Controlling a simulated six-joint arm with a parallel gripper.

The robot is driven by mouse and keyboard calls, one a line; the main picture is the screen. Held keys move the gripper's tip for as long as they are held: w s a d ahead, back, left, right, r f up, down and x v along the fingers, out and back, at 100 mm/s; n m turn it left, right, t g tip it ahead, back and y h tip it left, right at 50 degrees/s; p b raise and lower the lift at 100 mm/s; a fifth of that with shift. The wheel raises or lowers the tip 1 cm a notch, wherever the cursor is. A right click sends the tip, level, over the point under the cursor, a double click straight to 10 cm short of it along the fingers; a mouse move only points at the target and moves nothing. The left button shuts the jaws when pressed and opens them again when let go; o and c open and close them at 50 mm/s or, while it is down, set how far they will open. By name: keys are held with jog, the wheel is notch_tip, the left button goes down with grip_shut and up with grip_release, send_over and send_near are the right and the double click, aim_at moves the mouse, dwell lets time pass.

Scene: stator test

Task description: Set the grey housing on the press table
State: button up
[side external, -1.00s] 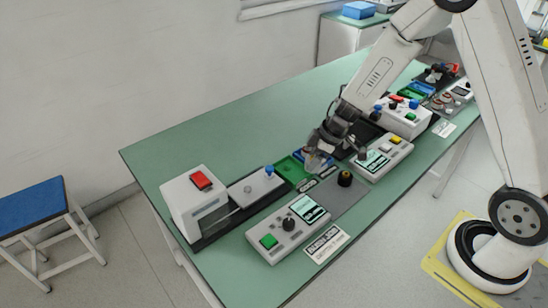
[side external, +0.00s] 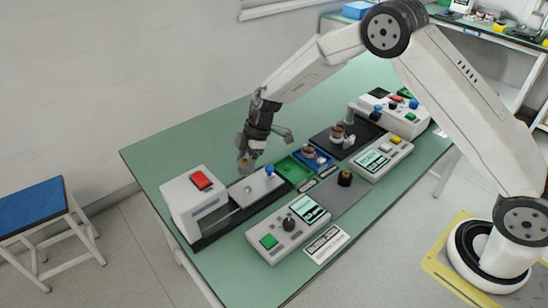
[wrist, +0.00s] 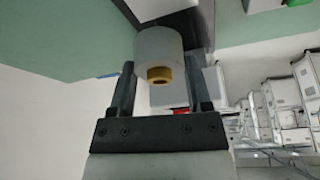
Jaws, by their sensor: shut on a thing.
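My gripper (side external: 246,158) hangs over the table, above the back edge of the pale plate (side external: 252,190) of the left-hand machine, apparently clear of it. In the wrist view, my gripper (wrist: 165,92) is shut on the grey housing (wrist: 158,45), a smooth grey cylinder with a brass-coloured boss at its near end. In the side view the housing is small and mostly hidden by the fingers. The pale plate, likely the press table, has a small round grey knob and a blue knob, and sits beside a grey block with a red button (side external: 202,180).
A control box (side external: 288,228) with a green button and screen stands in front. A green tray (side external: 291,171) and a blue tray (side external: 322,166) holding a copper-coloured part lie to the right, then a dark plate with another copper-coloured part (side external: 338,132). The back-left tabletop is clear.

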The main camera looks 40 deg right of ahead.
jog(key=shift+f, duration=0.25)
send_over(247, 187)
jog(key=shift+f, duration=2.15)
jog(key=shift+f, duration=1.4)
dwell(0.4)
jog(key=o, duration=1.3)
jog(key=shift+o, duration=0.2)
jog(key=shift+d+r, duration=0.1)
jog(key=shift+r, duration=0.05)
jog(key=v, duration=0.7)
jog(key=shift+r, duration=0.2)
jog(key=shift+d, duration=0.15)
